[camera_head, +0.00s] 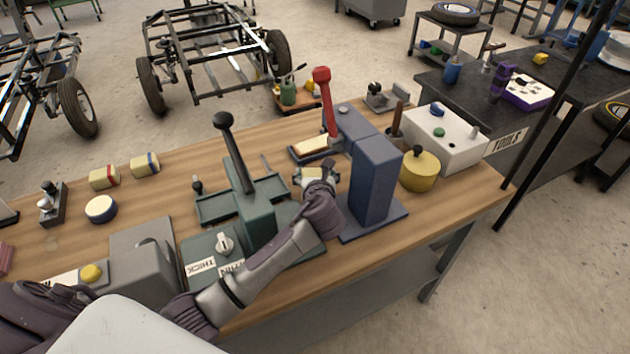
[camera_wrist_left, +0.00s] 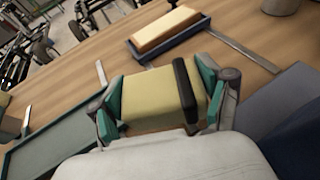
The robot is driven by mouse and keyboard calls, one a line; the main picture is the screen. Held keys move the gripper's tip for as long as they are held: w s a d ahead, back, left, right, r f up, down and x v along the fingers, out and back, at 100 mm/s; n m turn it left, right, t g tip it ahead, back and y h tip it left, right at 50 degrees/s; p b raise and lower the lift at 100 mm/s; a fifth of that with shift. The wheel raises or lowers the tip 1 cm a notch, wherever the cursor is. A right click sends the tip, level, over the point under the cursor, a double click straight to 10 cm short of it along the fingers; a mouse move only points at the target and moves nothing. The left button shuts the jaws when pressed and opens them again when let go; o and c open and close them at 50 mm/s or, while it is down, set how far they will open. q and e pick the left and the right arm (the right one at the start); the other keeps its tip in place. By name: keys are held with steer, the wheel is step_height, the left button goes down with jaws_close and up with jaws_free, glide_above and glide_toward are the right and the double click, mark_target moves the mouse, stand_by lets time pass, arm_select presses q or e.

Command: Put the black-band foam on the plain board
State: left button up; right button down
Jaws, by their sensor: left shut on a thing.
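My left gripper (camera_head: 317,172) is over the bench between the green lever machine and the blue press. In the left wrist view, its green-padded fingers (camera_wrist_left: 158,102) are shut on a yellow foam block (camera_wrist_left: 150,98) with a black band (camera_wrist_left: 185,92) near its right end. A plain tan board (camera_wrist_left: 165,30) lies in a shallow dark blue tray (camera_wrist_left: 176,39), just beyond the foam and apart from it. The board also shows in the head view (camera_head: 311,145), behind the gripper. My right gripper is not in view.
The green machine (camera_head: 255,205) with a black lever stands left of the gripper. The blue press (camera_head: 372,180) with a red lever (camera_head: 325,100) stands close on the right. Red-band (camera_head: 104,177) and blue-band (camera_head: 145,163) foams lie at the left. A yellow pot (camera_head: 419,172) is farther right.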

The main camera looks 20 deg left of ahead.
arm_select(q)
steer(key=shift+w+a, duration=0.1)
steer(key=shift+w, duration=0.2)
steer(key=shift+f, duration=1.75)
steer(key=shift+f, duration=0.15)
steer(key=o, duration=0.9)
